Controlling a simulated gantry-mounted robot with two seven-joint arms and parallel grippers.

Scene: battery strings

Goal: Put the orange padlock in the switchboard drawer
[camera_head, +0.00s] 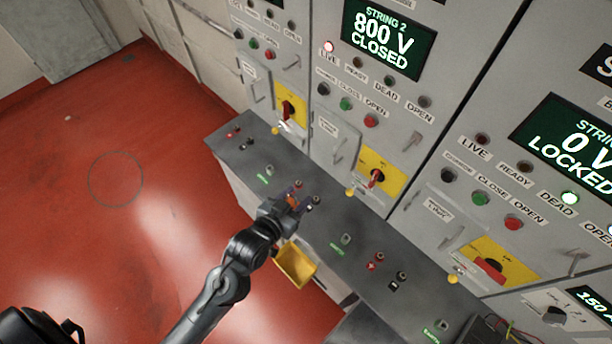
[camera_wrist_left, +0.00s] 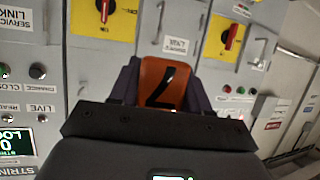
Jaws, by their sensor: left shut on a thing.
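In the head view, only a little of the orange padlock (camera_head: 294,200) shows between the fingers, above the grey bench top. A yellow open-topped drawer or bin (camera_head: 296,264) sticks out from the bench front, just below and in front of the gripper. I cannot tell whether it is the switchboard drawer; its inside looks empty. My right gripper is not in view.
Grey switchboard panels (camera_head: 335,145) with red rotary switches on yellow plates stand behind the bench. The grey bench top (camera_head: 330,222) carries several red and black terminals. A dark box with wires (camera_head: 485,330) sits at lower right. The red floor (camera_head: 110,230) is clear.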

